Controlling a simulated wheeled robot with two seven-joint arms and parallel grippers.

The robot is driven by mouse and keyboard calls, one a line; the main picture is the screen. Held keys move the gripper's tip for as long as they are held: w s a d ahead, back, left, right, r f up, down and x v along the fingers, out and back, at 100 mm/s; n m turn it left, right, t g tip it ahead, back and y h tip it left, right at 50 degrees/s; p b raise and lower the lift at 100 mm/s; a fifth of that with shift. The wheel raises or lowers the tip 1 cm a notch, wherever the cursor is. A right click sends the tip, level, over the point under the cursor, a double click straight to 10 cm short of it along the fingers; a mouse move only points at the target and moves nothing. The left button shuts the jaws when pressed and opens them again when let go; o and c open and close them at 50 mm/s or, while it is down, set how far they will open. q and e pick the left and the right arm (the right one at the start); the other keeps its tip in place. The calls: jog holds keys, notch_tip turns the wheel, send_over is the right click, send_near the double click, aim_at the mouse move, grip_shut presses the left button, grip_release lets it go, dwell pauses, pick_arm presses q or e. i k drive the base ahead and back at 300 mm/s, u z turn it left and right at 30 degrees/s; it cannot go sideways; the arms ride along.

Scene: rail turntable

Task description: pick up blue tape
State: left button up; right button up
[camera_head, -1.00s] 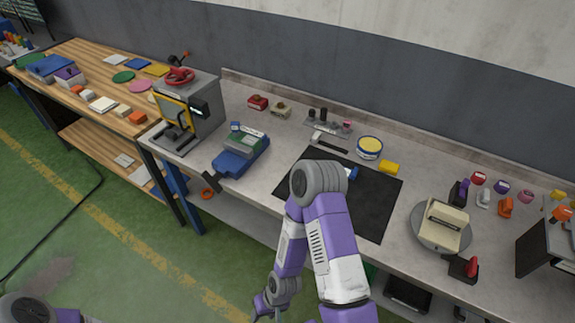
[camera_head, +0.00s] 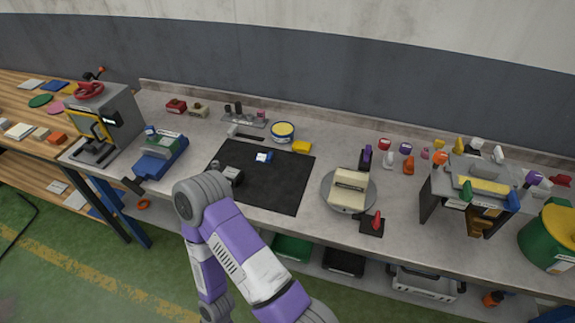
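A small blue item with a white part (camera_head: 263,157) lies on the black mat (camera_head: 275,189) on the workbench. It may be the blue tape, but it is too small to tell. A round tin or roll with blue and yellow (camera_head: 283,131) stands just behind the mat. One of my arms, seemingly the right, crosses the lower middle, its elbow over the mat's front left corner. Its forearm runs down out of the picture, so its gripper is hidden below the edge. My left gripper is not in view.
A grey press (camera_head: 118,115) and a blue device (camera_head: 160,158) stand at the left. A round scale (camera_head: 333,203), a red-handled block (camera_head: 372,225), several small coloured dispensers and a grey stand (camera_head: 430,200) fill the right. A green drum (camera_head: 540,240) stands far right.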

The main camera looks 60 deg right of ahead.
aim_at(261, 157)
jog(key=k, duration=0.1)
jog(key=z, duration=1.25)
